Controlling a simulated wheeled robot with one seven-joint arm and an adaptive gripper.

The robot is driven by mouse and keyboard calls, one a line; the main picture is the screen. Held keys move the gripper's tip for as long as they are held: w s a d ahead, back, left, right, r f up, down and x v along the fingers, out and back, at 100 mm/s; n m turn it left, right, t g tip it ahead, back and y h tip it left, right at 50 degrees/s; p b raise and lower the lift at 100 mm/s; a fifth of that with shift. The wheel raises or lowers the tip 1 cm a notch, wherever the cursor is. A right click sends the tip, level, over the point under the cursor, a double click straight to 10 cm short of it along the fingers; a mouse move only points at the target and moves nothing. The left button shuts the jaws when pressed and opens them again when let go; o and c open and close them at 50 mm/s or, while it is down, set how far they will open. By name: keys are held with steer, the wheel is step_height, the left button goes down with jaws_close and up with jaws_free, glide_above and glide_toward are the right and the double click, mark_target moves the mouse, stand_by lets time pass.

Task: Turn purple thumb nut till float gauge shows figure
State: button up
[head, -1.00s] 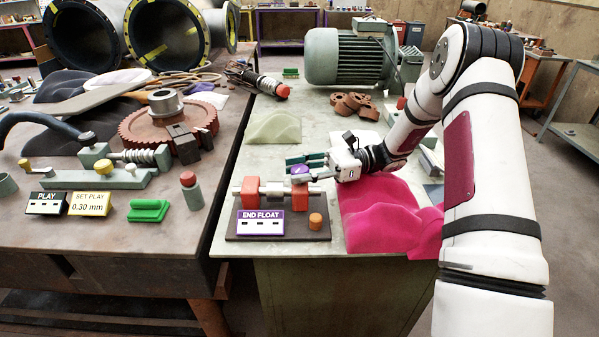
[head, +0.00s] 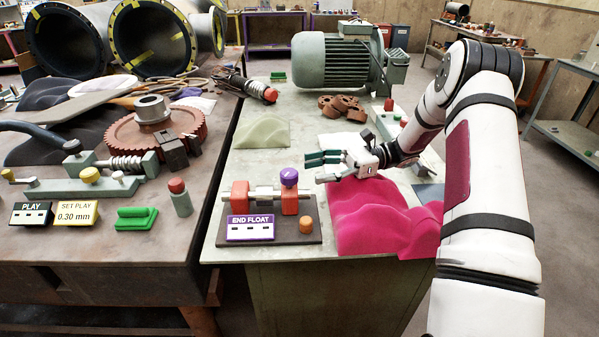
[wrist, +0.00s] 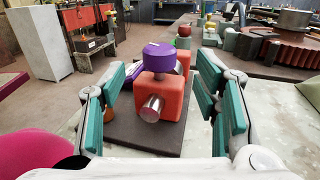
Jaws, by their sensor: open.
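The purple thumb nut (head: 289,177) sits on top of the right red block of the end float fixture. In the wrist view the nut (wrist: 159,56) stands above the red block (wrist: 160,97), from which a metal shaft end sticks out. The float gauge (head: 250,227), labelled END FLOAT, is at the front of the fixture's dark base; its figures are too small to read. My gripper (head: 322,167) is open and empty, to the right of the nut and apart from it. Its green-padded fingers (wrist: 162,105) frame the block and nut in the wrist view.
An orange knob (head: 306,225) stands on the base's right end. Pink cloth (head: 375,220) lies right of the fixture, beneath my wrist. On the left bench are a PLAY gauge (head: 32,214) and a SET PLAY 0.30 mm card (head: 76,213). A green motor (head: 338,62) stands behind.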

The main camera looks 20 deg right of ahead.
steer(key=shift+s+d, duration=0.15)
steer(key=shift+d, duration=2.05)
steer(key=s+a+r+n+g+h+p, duration=0.2)
steer(key=s+a+r+n+g+h, duration=0.1)
steer(key=s+a+r+n+h, duration=0.75)
steer(key=s+r+n+t+h+p, duration=0.1)
steer(key=s+r+n+t+h, duration=0.2)
steer(key=s, duration=0.7)
steer(key=s+a+r+n+t+h+p, duration=0.1)
steer(key=s+r+n+t+h, duration=0.2)
steer(key=s, duration=0.8)
steer(key=shift+r+n+h, duration=0.4)
steer(key=shift+n+h, duration=0.35)
steer(key=shift+n, duration=0.3)
steer(key=shift+c, duration=0.2)
